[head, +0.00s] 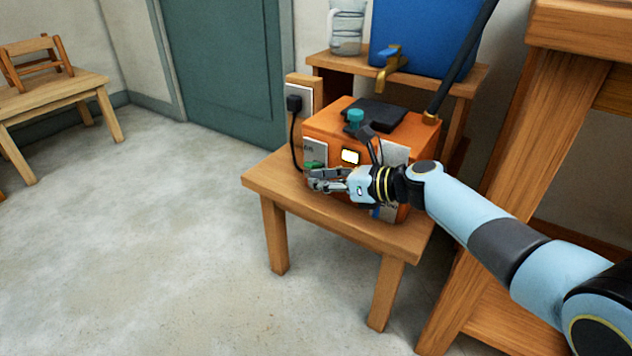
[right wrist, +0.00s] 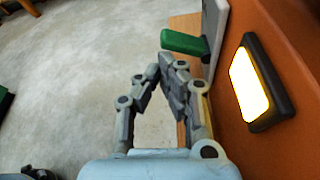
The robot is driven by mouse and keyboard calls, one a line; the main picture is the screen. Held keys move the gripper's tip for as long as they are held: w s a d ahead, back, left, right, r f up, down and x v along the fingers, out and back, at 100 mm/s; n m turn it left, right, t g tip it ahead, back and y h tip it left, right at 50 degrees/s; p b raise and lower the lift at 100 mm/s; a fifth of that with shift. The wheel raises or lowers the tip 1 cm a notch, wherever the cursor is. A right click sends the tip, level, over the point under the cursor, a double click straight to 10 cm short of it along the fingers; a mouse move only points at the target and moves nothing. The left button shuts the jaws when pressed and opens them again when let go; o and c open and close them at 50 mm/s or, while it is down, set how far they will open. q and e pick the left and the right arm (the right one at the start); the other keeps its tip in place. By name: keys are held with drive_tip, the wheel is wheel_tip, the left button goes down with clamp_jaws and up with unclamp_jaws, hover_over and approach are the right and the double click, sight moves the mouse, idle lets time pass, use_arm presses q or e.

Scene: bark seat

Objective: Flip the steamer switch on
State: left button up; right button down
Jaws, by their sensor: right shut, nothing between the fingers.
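The steamer is an orange box (head: 330,125) on a small wooden table. Its switch is a green lever (head: 313,166) on a pale plate at the left of its front face. In the right wrist view the green lever (right wrist: 185,43) sticks out from the plate, just beyond my fingertips. A lit pale-yellow lamp (head: 350,157) is beside it; it also shows in the right wrist view (right wrist: 250,85). My right gripper (head: 314,180) is shut and empty, at the front of the box just below the lever. I cannot tell whether it touches the lever. My left gripper is out of view.
The small table (head: 262,183) has open floor (head: 170,240) in front and to its left. A black cord runs from a wall socket (head: 299,101) down beside the box. A blue tank (head: 420,35) with a tap stands on a shelf behind. A large wooden bench (head: 500,200) is at the right.

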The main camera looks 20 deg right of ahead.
drive_tip(key=v, duration=0.6)
drive_tip(key=shift+s, duration=0.15)
drive_tip(key=shift+d, duration=0.15)
